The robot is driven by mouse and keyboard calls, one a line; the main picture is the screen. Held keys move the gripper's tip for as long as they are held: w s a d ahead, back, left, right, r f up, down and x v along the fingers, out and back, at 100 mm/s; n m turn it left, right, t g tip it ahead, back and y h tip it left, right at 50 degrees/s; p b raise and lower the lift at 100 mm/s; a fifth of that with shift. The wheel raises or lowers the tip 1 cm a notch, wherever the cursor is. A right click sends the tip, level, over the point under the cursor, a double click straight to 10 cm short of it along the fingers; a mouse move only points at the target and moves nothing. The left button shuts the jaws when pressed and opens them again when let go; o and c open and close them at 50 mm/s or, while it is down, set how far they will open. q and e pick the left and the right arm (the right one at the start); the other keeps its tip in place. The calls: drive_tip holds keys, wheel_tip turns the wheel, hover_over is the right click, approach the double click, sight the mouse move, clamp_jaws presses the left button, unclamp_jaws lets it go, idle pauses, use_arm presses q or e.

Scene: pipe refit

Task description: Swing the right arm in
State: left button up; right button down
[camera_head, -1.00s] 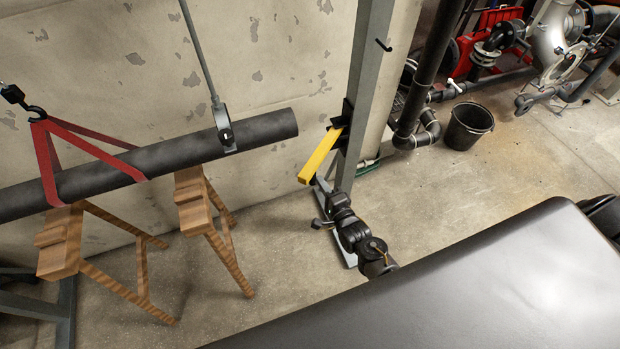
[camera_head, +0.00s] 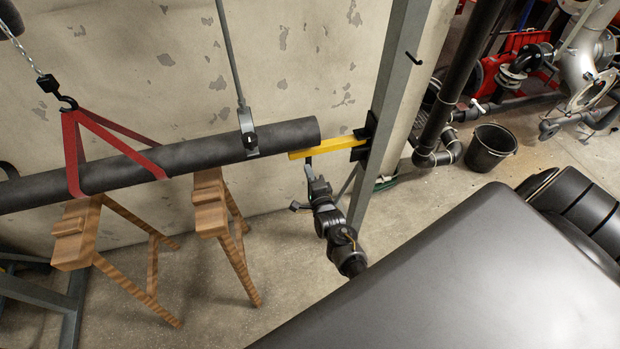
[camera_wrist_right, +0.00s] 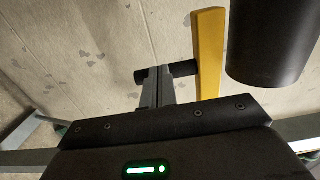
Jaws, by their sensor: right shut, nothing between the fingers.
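The yellow swing arm (camera_head: 328,147) is hinged to the grey steel post (camera_head: 383,110). It points left along the wall, and its free end shows just under the right end of the dark pipe (camera_head: 200,152); I cannot tell whether they touch. My right gripper (camera_head: 309,166) is below the yellow arm near its free end. In the right wrist view its fingers (camera_wrist_right: 160,88) are shut and empty, against or very near a short dark peg (camera_wrist_right: 184,69) beside the yellow arm (camera_wrist_right: 208,50). The pipe end (camera_wrist_right: 268,45) is right of it. My left gripper is out of view.
A red sling (camera_head: 72,150) on a hook and a hanger clamp (camera_head: 247,135) hold the pipe, with wooden trestles (camera_head: 213,210) below. A black bucket (camera_head: 490,148) stands right of the post. Bare floor lies around the trestles.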

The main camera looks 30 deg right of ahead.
drive_tip(key=shift+w+a+r, duration=0.1)
drive_tip(key=shift+w+r, duration=0.1)
drive_tip(key=shift+w, duration=0.05)
idle(0.3)
drive_tip(key=shift+s, duration=0.1)
drive_tip(key=p+v, duration=0.3)
drive_tip(key=v, duration=0.4)
drive_tip(key=shift+s+f, duration=0.15)
drive_tip(key=shift+s, duration=0.15)
